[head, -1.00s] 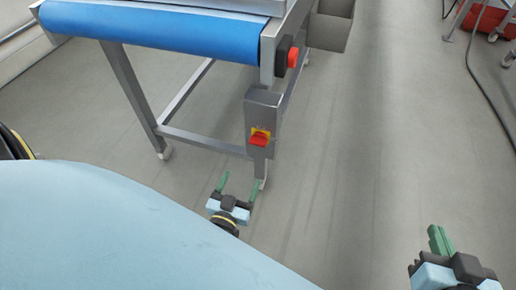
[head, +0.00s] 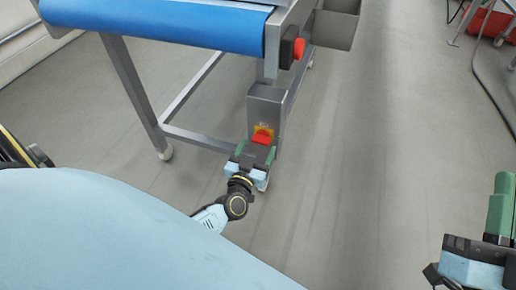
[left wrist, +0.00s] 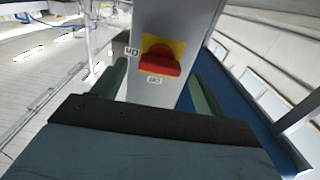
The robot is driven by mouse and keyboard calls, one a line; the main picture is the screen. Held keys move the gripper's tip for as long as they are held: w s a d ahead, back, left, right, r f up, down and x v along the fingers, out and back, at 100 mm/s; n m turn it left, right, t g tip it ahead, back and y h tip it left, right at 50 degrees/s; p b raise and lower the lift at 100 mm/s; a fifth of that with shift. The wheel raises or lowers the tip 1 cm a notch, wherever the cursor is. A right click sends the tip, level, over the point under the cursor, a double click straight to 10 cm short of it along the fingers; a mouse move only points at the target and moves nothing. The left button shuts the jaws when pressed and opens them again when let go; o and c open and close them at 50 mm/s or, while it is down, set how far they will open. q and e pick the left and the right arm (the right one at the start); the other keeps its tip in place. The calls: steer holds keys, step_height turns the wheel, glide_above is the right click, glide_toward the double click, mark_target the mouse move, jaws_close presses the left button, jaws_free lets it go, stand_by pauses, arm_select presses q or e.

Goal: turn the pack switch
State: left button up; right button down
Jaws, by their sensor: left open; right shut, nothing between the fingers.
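The pack switch is a red rotary handle (head: 263,137) on a yellow plate, on the front of a grey box (head: 268,104) fixed to the conveyor's leg. In the left wrist view the red handle (left wrist: 161,60) lies roughly sideways, slightly tilted, with an "ON" label to its left and an "OFF" label beneath it as pictured. My left gripper (head: 255,150) is open just in front of the switch. Its green fingers (left wrist: 160,85) stand on either side of the handle, apart from it. My right gripper (head: 501,205) is shut and empty at the lower right, far from the switch.
The conveyor with a blue belt (head: 150,22) stands above and left of the switch, on metal legs. A red round button (head: 298,48) sits on its frame above the box. A grey bin (head: 335,28) is behind. Open floor (head: 390,150) lies to the right.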

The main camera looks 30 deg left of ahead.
arm_select(q)
steer(key=shift+x, duration=0.8)
arm_select(e)
steer(key=shift+s+r+t, duration=0.2)
steer(key=shift+r+t, duration=0.1)
steer(key=shift+t, duration=0.1)
arm_select(q)
steer(key=shift+c, duration=0.2)
steer(key=c, duration=0.9)
steer(key=shift+c, duration=0.2)
